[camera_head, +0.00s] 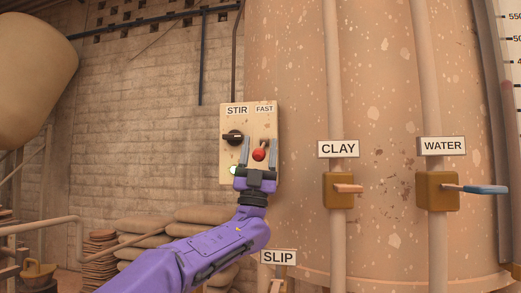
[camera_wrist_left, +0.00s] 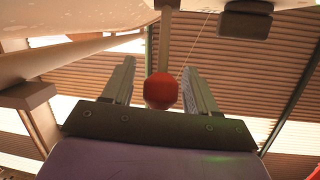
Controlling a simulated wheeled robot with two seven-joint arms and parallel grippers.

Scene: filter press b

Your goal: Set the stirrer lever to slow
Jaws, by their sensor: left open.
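The stirrer lever has a red ball knob (camera_head: 259,155) on a pale panel (camera_head: 228,112) marked STIR, with a FAST label (camera_head: 265,109) above the lever. No SLOW label shows; the gripper covers the lower part of the panel. My left gripper (camera_head: 259,147) is open, with one finger on each side of the red knob. In the left wrist view the red knob (camera_wrist_left: 160,91) sits between the two fingers, with gaps that look clear on both sides. The lever's rod runs up from the knob there. My right gripper is not in view.
Right of the panel are the CLAY valve (camera_head: 338,190) and WATER valve (camera_head: 437,192). A SLIP label (camera_head: 278,257) is below.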

